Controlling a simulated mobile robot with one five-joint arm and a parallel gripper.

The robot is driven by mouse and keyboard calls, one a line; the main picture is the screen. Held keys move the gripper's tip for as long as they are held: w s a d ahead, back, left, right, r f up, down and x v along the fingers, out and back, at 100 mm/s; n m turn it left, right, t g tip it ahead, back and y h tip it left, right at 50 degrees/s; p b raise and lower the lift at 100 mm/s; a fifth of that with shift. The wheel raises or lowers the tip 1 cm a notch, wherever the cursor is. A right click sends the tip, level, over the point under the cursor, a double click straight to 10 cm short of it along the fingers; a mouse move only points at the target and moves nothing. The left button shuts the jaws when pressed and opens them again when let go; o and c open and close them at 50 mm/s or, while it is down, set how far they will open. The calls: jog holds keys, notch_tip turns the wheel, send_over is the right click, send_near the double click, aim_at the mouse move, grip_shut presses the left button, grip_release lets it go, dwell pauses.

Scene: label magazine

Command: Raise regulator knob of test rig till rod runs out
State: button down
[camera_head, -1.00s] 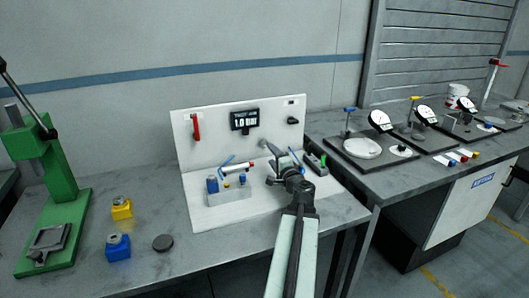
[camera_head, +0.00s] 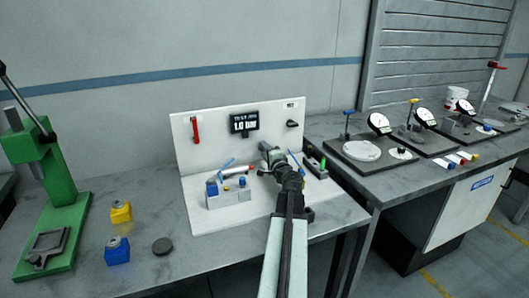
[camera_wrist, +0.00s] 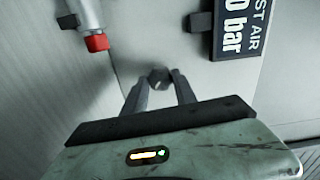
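The test rig (camera_head: 290,112) has a white back panel and base. Its black display (camera_head: 244,123) reads 1.0 bar; part of it shows in the wrist view (camera_wrist: 238,30). A round dark grey knob (camera_wrist: 159,75), apparently the regulator knob, sits on the panel. My gripper (camera_wrist: 160,78) points at the panel, fingers apart, with the knob between or just beyond the tips; contact cannot be told. In the head view my gripper (camera_head: 265,148) hides the knob. A silver cylinder with a red end (camera_head: 238,170) lies on the rig; the red end (camera_wrist: 97,43) shows in the wrist view.
A red handle (camera_head: 195,130) hangs on the panel's left, and a black knob (camera_head: 292,123) is on its right. A grey block with blue and yellow parts (camera_head: 228,198) stands on the base. A green press (camera_head: 55,180) stands left, dial gauges (camera_head: 380,123) right.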

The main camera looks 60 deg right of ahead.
jog(key=m, duration=0.3)
jog(key=c, duration=1)
grip_release()
jog(key=shift+s, duration=0.1)
jog(key=v, duration=0.7)
jog(key=shift+s+a, duration=0.25)
jog(key=shift+a, duration=0.05)
jog(key=shift+r, duration=0.1)
